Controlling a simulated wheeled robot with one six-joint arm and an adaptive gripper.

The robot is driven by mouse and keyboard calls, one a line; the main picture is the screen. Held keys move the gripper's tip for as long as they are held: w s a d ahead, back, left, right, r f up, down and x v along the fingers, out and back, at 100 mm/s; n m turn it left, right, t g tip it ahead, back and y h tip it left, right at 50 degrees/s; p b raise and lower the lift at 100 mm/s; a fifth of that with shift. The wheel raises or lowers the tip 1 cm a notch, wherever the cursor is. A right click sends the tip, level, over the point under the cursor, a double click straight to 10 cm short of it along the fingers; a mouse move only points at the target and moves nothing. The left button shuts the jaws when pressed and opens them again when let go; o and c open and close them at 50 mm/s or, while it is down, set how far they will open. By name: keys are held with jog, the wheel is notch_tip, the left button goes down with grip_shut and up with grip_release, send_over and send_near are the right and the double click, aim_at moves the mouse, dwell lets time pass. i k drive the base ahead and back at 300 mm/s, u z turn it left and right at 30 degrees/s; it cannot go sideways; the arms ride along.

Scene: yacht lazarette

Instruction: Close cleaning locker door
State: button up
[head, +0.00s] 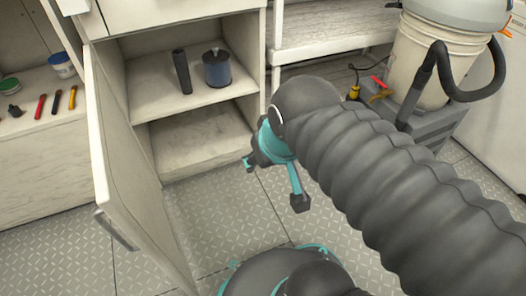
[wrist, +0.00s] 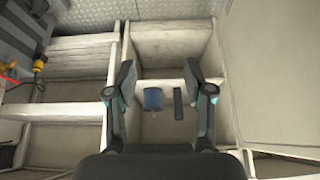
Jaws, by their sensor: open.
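The cleaning locker door (head: 125,160) stands wide open at the left in the head view, hinged at the locker's left side and swung out toward me. Its bar handle (head: 112,230) is near the free edge. The door also shows as a pale panel at the right in the wrist view (wrist: 275,70). The open locker (head: 190,165) has a shelf inside. My gripper (head: 274,183) is open and empty in front of the locker, to the right of the door and apart from it. In the wrist view its fingers (wrist: 160,75) spread before the locker opening.
A blue canister (head: 217,70) and a dark cylinder (head: 182,72) stand on the locker shelf. Tools (head: 56,102) lie on a bench at the left. A bucket vacuum (head: 430,60) with a hose stands at the right. Clear metal floor (head: 215,215) lies before the locker.

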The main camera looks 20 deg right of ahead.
aim_at(127, 190)
jog(key=z, duration=2.05)
jog(key=k, duration=1.1)
jog(key=u, duration=2.35)
jog(key=k, duration=0.1)
jog(key=z, duration=0.3)
